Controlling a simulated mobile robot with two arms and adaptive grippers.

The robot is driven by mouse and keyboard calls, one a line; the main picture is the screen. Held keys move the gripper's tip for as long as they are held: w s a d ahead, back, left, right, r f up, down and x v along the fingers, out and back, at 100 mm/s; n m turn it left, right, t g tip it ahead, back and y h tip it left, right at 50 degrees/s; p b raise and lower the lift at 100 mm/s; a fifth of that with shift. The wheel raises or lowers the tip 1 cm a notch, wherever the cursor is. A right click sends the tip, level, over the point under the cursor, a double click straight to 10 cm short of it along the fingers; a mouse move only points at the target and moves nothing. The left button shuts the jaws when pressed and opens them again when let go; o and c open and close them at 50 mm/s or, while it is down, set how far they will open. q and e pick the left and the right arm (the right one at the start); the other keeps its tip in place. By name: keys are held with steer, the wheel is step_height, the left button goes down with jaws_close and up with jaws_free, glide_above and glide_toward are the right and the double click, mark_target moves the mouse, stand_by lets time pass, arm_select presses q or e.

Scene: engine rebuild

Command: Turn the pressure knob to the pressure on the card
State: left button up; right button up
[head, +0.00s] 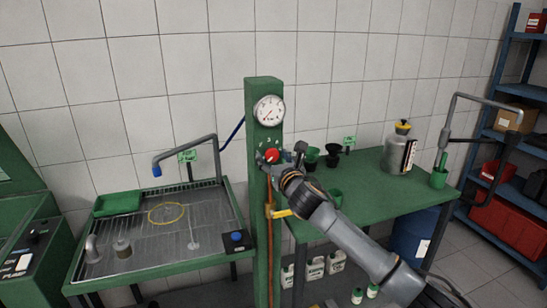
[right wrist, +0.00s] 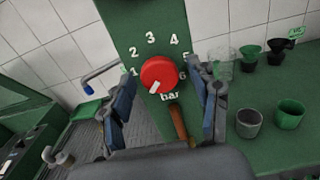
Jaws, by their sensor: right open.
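The red pressure knob (head: 271,155) sits on the front of the green post below a round white gauge (head: 269,110). In the right wrist view the knob (right wrist: 160,72) has a white pointer mark toward its lower left, below the "1". Numbers 1 to 6 curve around it, with "bar" underneath. My right gripper (head: 283,163) is open in front of the knob; in the wrist view its fingers stand either side, apart from it. The gauge needle is too small to read. I cannot identify the pressure card or read its value. My left gripper is not in view.
A green-framed wash tray (head: 125,262) with a bent spout stands left of the post. The green bench (head: 380,180) at right holds cups and a metal canister (head: 399,150). Small green signs (head: 188,155) are unreadable. A yellow handle (head: 283,213) sits below the knob.

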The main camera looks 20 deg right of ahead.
steer(key=c, duration=1.2)
steer(key=shift+o, duration=0.2)
steer(key=shift+m, duration=0.4)
steer(key=shift+m+p, duration=0.75)
steer(key=shift+m, duration=0.35)
steer(key=m+p, duration=0.1)
steer(key=m, duration=0.3)
steer(key=shift+m, duration=0.3)
steer(key=m+p, duration=0.1)
steer(key=m, duration=0.4)
steer(key=shift+a, duration=0.1)
steer(key=m, duration=0.5)
